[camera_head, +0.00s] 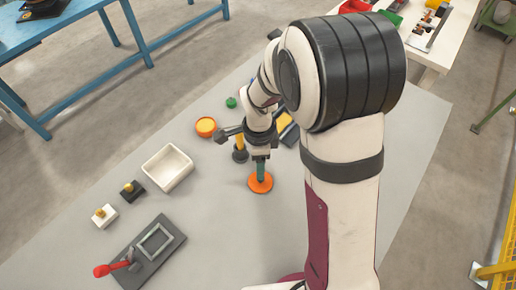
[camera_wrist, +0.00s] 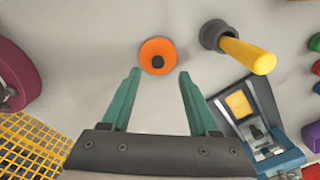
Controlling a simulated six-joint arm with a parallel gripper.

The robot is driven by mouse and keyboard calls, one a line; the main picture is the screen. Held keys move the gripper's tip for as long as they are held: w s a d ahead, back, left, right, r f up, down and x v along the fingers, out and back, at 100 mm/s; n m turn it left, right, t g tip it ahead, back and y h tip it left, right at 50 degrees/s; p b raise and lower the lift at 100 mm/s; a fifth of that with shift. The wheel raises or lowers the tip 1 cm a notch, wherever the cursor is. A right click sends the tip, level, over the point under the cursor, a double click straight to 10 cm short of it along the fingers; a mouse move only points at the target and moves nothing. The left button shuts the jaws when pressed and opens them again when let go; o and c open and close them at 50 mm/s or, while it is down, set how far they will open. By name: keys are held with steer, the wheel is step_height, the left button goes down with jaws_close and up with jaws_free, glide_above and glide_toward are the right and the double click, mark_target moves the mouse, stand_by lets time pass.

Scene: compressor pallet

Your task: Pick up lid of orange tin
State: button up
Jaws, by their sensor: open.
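The orange lid (camera_head: 260,183) is a round disc lying flat on the grey table. Its dark knob (camera_wrist: 158,62) shows in the wrist view, where the lid (camera_wrist: 157,48) sits just beyond my fingertips. My gripper (camera_wrist: 160,72) is open and empty, with its two green fingers spread to either side of the knob's line. In the head view my gripper (camera_head: 260,168) appears over or just behind the lid, and its height is hard to tell. An orange round tin (camera_head: 206,127) with a yellowish-orange top stands farther back left, apart from the lid.
A yellow handle (camera_wrist: 247,57) on a dark round base stands close to the lid's right in the wrist view. A blue-grey device (camera_wrist: 262,125) is near my right finger. A white tray (camera_head: 167,168) and a grey fixture with a red handle (camera_head: 104,270) lie left. The table's front is clear.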

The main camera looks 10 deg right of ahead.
mark_target(259, 187)
steer(key=f, duration=0.6)
steer(key=shift+s+d+f, duration=0.1)
steer(key=shift+s+d, duration=0.05)
steer(key=shift+d, duration=0.05)
jaws_close()
